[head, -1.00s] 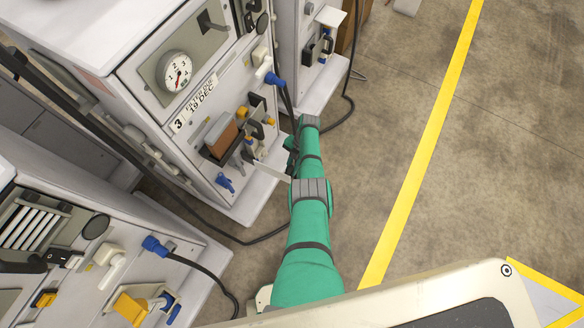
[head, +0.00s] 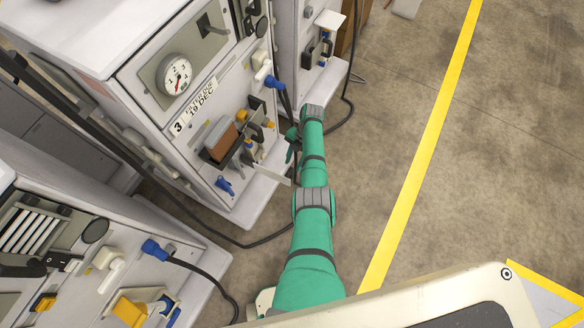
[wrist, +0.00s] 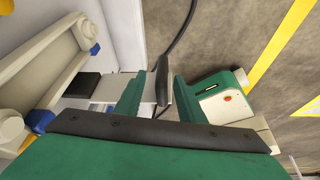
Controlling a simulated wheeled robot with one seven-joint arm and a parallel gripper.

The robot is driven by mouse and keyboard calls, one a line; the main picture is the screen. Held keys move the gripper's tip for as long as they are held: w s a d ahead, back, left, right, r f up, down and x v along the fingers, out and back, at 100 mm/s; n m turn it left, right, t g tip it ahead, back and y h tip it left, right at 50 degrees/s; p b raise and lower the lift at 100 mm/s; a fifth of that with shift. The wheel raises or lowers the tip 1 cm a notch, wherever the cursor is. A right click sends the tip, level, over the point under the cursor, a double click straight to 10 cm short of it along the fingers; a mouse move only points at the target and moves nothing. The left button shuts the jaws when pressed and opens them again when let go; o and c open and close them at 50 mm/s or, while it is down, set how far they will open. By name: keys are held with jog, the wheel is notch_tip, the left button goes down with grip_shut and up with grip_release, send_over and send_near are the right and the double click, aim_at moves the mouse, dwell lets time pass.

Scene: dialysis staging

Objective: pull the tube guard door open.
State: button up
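The tube guard door seems to be the thin pale panel (head: 268,172) sticking out from the front of the machine marked 3 in the head view; its hinge and exact angle are hard to make out. My gripper (head: 292,146) is at the end of the green arm, just right of the machine front. In the wrist view, my gripper (wrist: 160,92) has its two green fingers apart. A dark upright bar (wrist: 163,80), seemingly the door's handle, shows between them, with a narrow gap visible on each side. Contact cannot be seen.
The machine (head: 150,120) carries a gauge (head: 174,74), a brown block (head: 222,141) and a blue connector (head: 224,185). A second machine (head: 110,285) stands at the lower left. Black cables (head: 265,240) hang and lie nearby. Floor right of the arm, with a yellow line (head: 425,150), is clear.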

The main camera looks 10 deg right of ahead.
jog(key=shift+v, duration=2.5)
jog(key=shift+w, duration=0.1)
